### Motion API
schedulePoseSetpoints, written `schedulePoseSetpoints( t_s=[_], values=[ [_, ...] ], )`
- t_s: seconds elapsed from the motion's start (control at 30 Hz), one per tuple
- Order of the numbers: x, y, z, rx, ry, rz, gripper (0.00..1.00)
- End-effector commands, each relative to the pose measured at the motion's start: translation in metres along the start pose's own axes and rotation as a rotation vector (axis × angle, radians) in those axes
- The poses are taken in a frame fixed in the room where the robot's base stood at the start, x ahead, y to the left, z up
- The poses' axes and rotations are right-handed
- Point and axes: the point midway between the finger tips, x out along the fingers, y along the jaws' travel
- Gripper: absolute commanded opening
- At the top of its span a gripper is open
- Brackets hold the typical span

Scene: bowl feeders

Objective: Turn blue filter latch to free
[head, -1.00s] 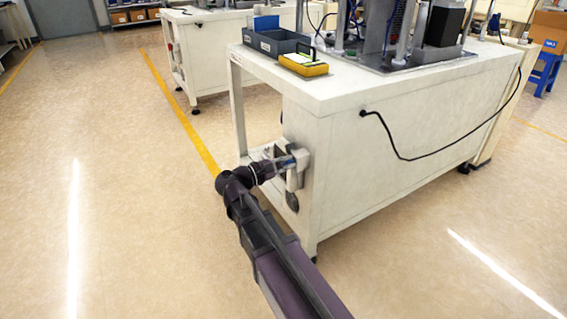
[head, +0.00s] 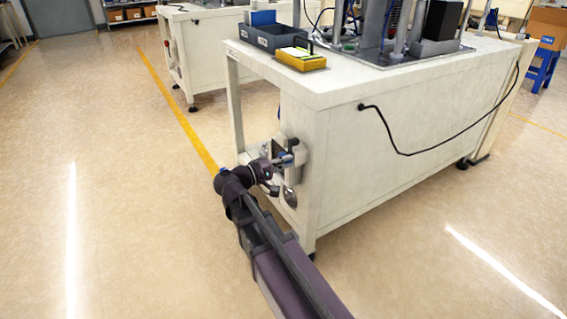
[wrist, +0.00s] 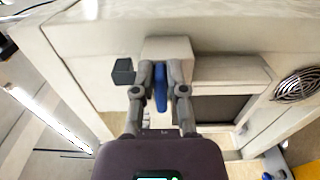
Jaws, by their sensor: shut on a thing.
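The blue filter latch (wrist: 160,88) shows in the wrist view as a narrow blue bar, upright in the picture, below a pale block (wrist: 168,48) on the side of the white bench. My gripper (wrist: 161,91) has a grey finger on each side of the latch and is shut on it. In the head view my gripper (head: 284,160) is at the bench's end panel, low beneath the worktop. The latch is small there, and my wrist and fingers partly cover it. I cannot tell the latch's exact angle from the head view.
A dark square knob (wrist: 123,71) is close left of the fingers in the wrist view. A round vent (wrist: 298,85) is at the right. Floor to the left is clear.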

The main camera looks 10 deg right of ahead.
Motion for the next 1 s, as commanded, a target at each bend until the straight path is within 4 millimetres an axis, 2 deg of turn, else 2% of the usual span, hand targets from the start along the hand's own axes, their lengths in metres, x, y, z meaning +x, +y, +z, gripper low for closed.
schedulePoseSetpoints(
  t_s=[0.03,0.53,0.57,0.63,0.67,1.0],
  values=[
    [0.0007,-0.0018,0.0053,0.010,-0.012,-0.005,0.00],
    [-0.0001,-0.0023,0.0049,0.033,-0.010,-0.006,0.00],
    [-0.0001,-0.0023,0.0050,0.033,-0.011,-0.006,0.26],
    [-0.0002,-0.0021,0.0044,0.032,-0.009,-0.005,0.47],
    [-0.0003,-0.0020,0.0041,0.032,-0.009,-0.005,0.51],
    [-0.0010,-0.0011,0.0015,0.031,-0.004,-0.002,0.51]
  ],
)
